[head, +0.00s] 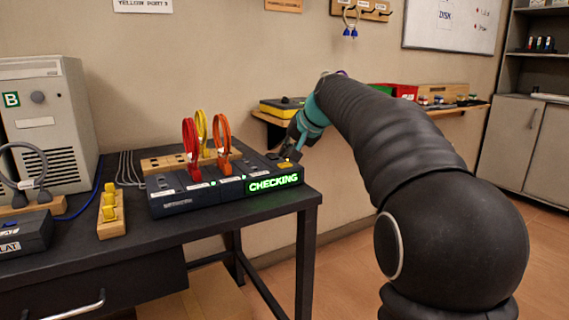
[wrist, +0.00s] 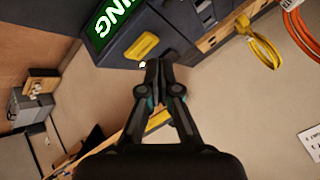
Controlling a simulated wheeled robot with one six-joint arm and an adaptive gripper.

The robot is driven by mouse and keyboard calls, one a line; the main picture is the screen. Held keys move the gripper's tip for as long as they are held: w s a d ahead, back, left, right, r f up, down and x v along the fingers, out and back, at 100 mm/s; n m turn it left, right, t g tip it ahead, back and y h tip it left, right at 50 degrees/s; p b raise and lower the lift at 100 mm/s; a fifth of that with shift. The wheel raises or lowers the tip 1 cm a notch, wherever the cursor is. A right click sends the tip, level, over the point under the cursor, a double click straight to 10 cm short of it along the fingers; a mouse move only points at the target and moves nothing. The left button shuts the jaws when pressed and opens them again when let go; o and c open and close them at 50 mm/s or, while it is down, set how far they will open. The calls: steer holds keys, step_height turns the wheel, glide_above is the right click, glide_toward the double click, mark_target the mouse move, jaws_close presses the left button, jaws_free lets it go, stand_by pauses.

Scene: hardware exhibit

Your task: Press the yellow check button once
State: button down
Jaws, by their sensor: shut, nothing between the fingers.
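The yellow check button (head: 285,165) sits on top of the dark box (head: 226,197) on the black table, at its right end. In the wrist view the yellow button (wrist: 142,46) lies just beyond my fingertips, slightly left of them. My gripper (head: 290,157) is shut and empty, pointing down beside the button in the head view. In the wrist view my gripper (wrist: 153,66) shows both fingertips together; I cannot tell whether they touch the button. A green lit sign (head: 273,182) on the box's front reads "CHECKING".
Red, yellow and orange cable loops (head: 222,130) stand upright on the box, left of my gripper. A wooden block with yellow plugs (head: 110,212) and a grey computer case (head: 46,120) stand farther left. A wall shelf (head: 440,110) holds several items behind my arm.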

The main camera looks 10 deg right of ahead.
steer(key=shift+r, duration=0.1)
step_height(320, 180, up, 3)
steer(key=p, duration=0.2)
steer(key=shift+p, duration=0.4)
steer(key=shift+r, duration=0.9)
glide_toward(287, 165)
steer(key=s+a, duration=0.1)
steer(key=a, duration=0.3)
steer(key=s+f+n+g+h, duration=0.1)
steer(key=s+f, duration=0.2)
steer(key=s, duration=0.4)
steer(key=s+f+n+g+h, duration=0.1)
steer(key=s+f, duration=0.2)
steer(key=s, duration=0.4)
steer(key=s+f+n+h, duration=0.1)
steer(key=s+f+n, duration=0.1)
steer(key=s+f, duration=1.2)
steer(key=s, duration=0.4)
steer(key=shift+d+f+g+h, duration=0.15)
steer(key=shift+d+g+h, duration=0.1)
steer(key=shift+g+h, duration=0.15)
stand_by(0.9)
